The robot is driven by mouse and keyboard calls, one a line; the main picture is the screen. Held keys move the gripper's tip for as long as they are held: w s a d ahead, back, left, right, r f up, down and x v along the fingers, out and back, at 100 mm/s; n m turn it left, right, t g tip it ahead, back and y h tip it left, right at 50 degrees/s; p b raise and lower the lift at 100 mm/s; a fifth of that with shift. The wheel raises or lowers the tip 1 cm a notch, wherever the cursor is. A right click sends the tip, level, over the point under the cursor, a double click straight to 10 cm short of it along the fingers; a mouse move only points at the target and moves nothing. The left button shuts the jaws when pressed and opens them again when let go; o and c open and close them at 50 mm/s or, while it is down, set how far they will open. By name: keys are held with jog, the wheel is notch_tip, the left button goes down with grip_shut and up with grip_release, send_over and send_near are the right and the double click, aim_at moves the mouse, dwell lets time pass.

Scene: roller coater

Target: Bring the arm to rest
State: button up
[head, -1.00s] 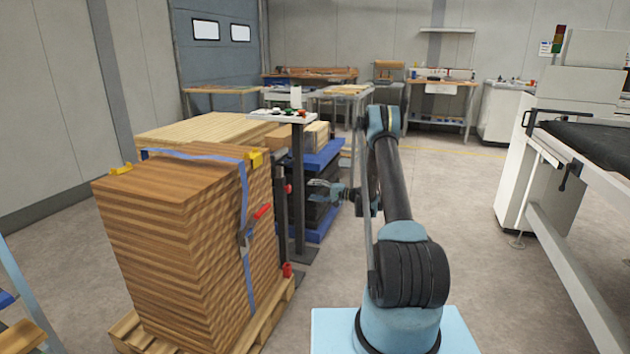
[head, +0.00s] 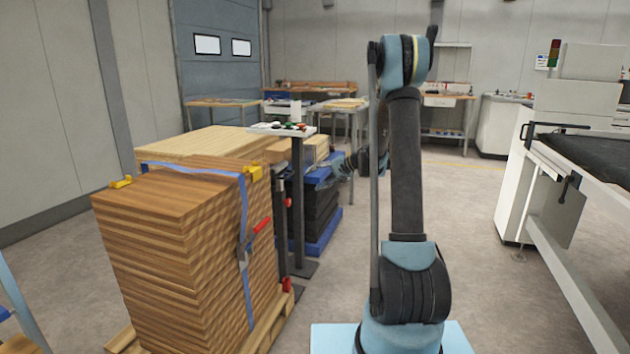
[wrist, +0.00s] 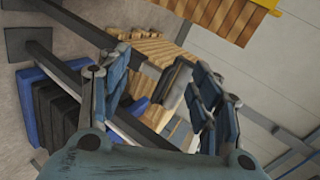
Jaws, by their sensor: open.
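My gripper (head: 344,165) is beside my raised arm in the head view, to the right of the control stand and in front of the blue-and-black stack. It looks small there and partly dark against the stack. In the wrist view, the fingers of my gripper (wrist: 160,95) are apart, with nothing held between them. My upper arm stands nearly upright in the head view, its elbow high in front of the back benches.
A strapped stack of wooden boards (head: 180,240) on a pallet stands at the left. Behind it is a control stand (head: 298,200) with coloured buttons. A machine with a dark conveyor (head: 600,150) is at the right. Open floor (head: 480,260) lies between my arm and the machine.

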jog(key=s+d+r+h, duration=0.2)
jog(key=s, duration=0.7)
jog(key=s+d+r+n+g+h, duration=0.1)
jog(key=s+d+r+h, duration=0.15)
jog(key=s, duration=0.65)
jog(key=s+d+r+h, duration=0.2)
jog(key=s+d, duration=0.1)
jog(key=s, duration=0.6)
jog(key=s+d+f+h, duration=0.2)
jog(key=s+d+f, duration=0.3)
jog(key=s, duration=0.7)
jog(key=s+d+f+n+h, duration=0.1)
jog(key=s+d+f+h, duration=0.2)
jog(key=s, duration=0.9)
jog(key=d+f, duration=0.2)
jog(key=shift+s+d+g, duration=0.2)
jog(key=shift+d+g, duration=0.15)
jog(key=shift+g, duration=0.05)
jog(key=shift+w+f, duration=0.15)
jog(key=shift+w, duration=0.3)
